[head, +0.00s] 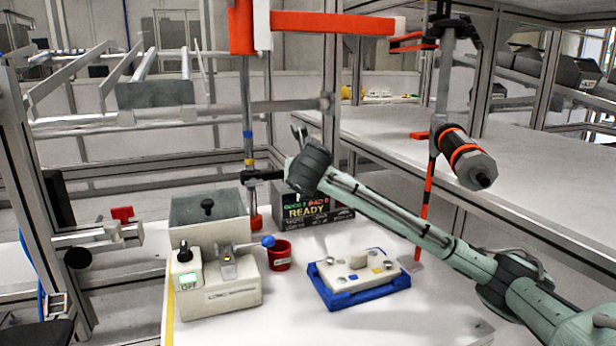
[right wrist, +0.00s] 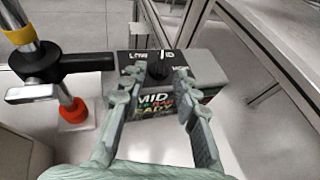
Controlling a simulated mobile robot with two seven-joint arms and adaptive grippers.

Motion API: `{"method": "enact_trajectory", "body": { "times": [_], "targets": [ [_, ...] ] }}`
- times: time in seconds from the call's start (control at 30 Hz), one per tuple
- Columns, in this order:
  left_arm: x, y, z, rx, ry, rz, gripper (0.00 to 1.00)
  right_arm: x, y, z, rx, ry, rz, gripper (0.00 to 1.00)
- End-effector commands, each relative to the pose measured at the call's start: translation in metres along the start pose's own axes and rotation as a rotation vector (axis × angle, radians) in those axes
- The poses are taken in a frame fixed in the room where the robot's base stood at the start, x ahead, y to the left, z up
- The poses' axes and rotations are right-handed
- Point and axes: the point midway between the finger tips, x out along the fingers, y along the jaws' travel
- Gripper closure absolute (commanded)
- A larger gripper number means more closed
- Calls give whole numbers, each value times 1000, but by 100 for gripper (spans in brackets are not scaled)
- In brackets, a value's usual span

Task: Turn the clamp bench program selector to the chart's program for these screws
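The program selector is a black knob (right wrist: 160,68) on top of a dark box with LOW, MID and a partly hidden third label around it. The box's display (right wrist: 158,103) reads MID and READY; in the head view the display (head: 306,211) shows good and bad counts of 0 and READY. My right gripper (right wrist: 160,80) is open, its fingertips on either side of the knob; I cannot tell whether they touch it. My left gripper is not in view. No screws or chart are legible.
A post (head: 249,140) with a black clamp stands close left of the display box. A white fixture (head: 215,293) with a blue-ball lever, a red cup (head: 281,257) and a blue tray (head: 341,301) stand in front. A hanging screwdriver (head: 463,155) is at right.

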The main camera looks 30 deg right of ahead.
Motion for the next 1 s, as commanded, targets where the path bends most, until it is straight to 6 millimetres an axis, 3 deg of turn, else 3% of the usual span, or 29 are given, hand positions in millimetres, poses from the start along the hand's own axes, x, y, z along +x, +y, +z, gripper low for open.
{"method": "enact_trajectory", "body": {
  "times": [0.17,0.4,0.67,1.0],
  "targets": [
    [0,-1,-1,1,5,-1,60,13,0,0,0,1,0,70],
    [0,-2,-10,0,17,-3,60,14,0,0,0,0,1,70],
    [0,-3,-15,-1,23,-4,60,14,0,0,0,0,0,100],
    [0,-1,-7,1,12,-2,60,14,4,1,21,1,-46,100]
  ]
}}
